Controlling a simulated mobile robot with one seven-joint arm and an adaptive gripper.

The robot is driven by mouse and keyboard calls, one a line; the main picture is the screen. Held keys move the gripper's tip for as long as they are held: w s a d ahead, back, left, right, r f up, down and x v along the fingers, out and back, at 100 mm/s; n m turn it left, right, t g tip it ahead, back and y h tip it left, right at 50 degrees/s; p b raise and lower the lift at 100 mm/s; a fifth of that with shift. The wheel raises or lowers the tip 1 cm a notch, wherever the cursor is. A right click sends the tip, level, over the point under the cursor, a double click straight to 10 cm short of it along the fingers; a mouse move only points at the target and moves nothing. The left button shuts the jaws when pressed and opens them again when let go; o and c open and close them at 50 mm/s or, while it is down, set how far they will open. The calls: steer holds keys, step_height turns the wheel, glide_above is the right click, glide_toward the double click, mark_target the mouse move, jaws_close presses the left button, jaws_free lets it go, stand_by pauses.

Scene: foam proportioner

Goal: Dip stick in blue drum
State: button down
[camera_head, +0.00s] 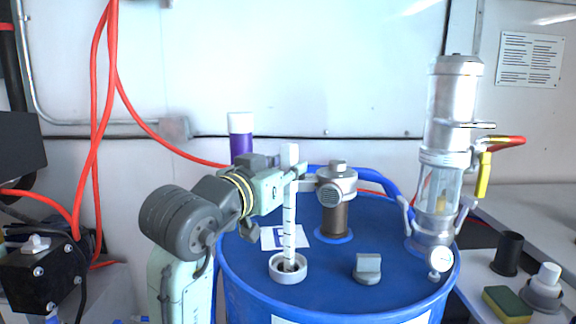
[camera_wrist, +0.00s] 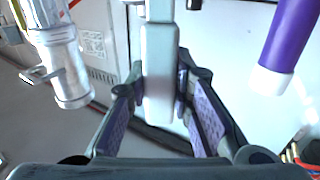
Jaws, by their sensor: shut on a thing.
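A white dip stick (camera_head: 289,215) with dark marks stands upright over the blue drum (camera_head: 335,290). My gripper (camera_head: 290,172) is shut on its upper part, with the top of the stick showing above the fingers. In the wrist view the stick (camera_wrist: 159,75) is between the two fingers of my gripper (camera_wrist: 160,100). The stick's lower end meets the white ring-shaped opening (camera_head: 288,277) in the drum's lid. The ring's near rim hides the tip, and I cannot tell how deep it reaches.
A metal pump fitting (camera_head: 338,188) rises from the lid behind the stick. A grey cap (camera_head: 367,268) lies on the lid to its right. A tall metal cylinder (camera_head: 450,150) stands at the drum's right edge. A purple container (camera_head: 241,140) is behind. A sponge (camera_head: 507,304) lies far right.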

mark_target(287, 217)
steer(key=shift+f+b, duration=3.2)
steer(key=shift+f, duration=1.5)
steer(key=shift+r, duration=0.1)
